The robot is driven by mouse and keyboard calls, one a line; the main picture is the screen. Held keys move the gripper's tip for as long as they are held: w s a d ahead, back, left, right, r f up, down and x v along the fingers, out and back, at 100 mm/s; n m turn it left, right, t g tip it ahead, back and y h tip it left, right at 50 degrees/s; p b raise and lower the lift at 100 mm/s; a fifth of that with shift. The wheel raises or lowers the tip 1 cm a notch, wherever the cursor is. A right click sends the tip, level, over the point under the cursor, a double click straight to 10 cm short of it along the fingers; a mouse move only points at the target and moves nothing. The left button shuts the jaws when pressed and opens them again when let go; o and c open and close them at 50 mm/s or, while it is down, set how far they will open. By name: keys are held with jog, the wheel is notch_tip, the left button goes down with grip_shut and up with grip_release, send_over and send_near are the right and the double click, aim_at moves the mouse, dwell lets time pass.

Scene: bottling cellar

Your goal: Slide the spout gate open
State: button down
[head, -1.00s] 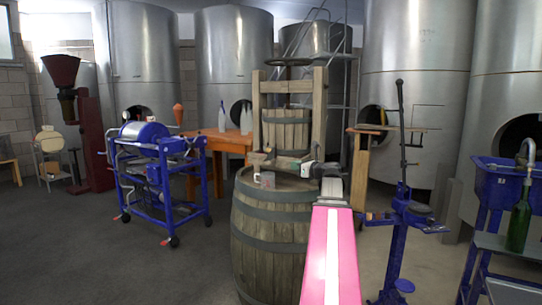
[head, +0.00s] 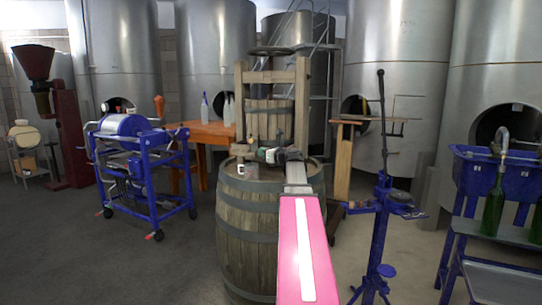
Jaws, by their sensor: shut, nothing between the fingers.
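The wooden press (head: 302,115) stands behind the barrel (head: 245,225), with its slatted basket (head: 268,118) in the frame. The spout area (head: 241,150) is small, low on the press's front, just above the barrel's far edge. I cannot make out the gate's shape or how far it stands open. My gripper (head: 259,155) is shut and empty, over the barrel top and a little right of the spout in the picture. Whether it touches the gate cannot be told. My pink arm reaches in from the bottom.
A clear mug (head: 249,170) stands on the barrel top below the spout. A blue wheeled machine (head: 140,165) is at left, before an orange table (head: 200,133) with bottles. A blue stand (head: 381,215) and a blue filler (head: 490,175) with green bottles are at right. Open floor lies at left.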

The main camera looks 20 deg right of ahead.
aim_at(253, 143)
jog(key=shift+w+a+r, duration=0.25)
jog(key=shift+w+r, duration=0.55)
jog(key=shift+r, duration=0.05)
jog(key=shift+w+a+r, duration=0.2)
jog(key=shift+w+r, duration=0.55)
jog(key=shift+r, duration=0.05)
jog(key=shift+w+a, duration=0.1)
jog(key=shift+a, duration=0.15)
jog(key=shift+f, duration=0.1)
notch_tip(253, 143, up, 3)
jog(key=shift+r, duration=0.15)
